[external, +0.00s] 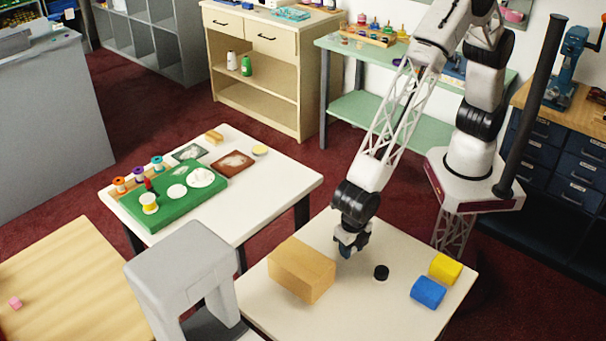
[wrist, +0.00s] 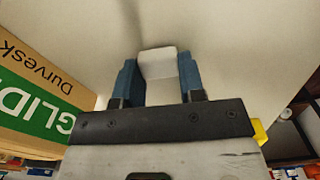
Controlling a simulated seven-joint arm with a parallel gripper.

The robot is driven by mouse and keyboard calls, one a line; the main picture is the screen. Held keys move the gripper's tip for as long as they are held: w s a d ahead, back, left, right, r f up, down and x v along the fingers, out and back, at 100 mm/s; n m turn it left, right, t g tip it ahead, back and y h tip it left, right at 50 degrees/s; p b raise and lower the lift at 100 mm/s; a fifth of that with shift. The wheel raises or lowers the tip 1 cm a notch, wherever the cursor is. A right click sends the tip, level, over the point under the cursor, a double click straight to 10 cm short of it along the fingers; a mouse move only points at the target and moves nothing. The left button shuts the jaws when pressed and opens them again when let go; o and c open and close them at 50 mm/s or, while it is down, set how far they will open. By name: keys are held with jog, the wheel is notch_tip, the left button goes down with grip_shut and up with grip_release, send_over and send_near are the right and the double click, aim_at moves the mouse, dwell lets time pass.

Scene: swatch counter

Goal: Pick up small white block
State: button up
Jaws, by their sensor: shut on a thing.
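The small white block (wrist: 158,64) shows in the wrist view between the two blue fingers of my gripper (wrist: 158,82), which is shut on it. In the external view my gripper (external: 346,246) points down low over the white table (external: 385,315), just right of the cardboard box. The block cannot be made out there, hidden by the fingers or blending with the pale tabletop. I cannot tell whether the block still touches the table.
A cardboard box (external: 302,270) stands close on the left; its green label shows in the wrist view (wrist: 35,105). The table's front middle is clear.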

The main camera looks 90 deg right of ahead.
jog(key=shift+r, duration=0.55)
jog(key=shift+s+d+r, duration=0.15)
jog(key=shift+r, duration=0.45)
jog(key=shift+s+d+r, duration=0.15)
jog(key=shift+r, duration=0.4)
jog(key=s+d, duration=0.3)
jog(key=s+d+r, duration=0.1)
jog(key=s+d, duration=0.2)
jog(key=s, duration=0.1)
jog(key=s+d, duration=0.4)
jog(key=shift+s+r, duration=0.15)
jog(key=shift+s, duration=0.1)
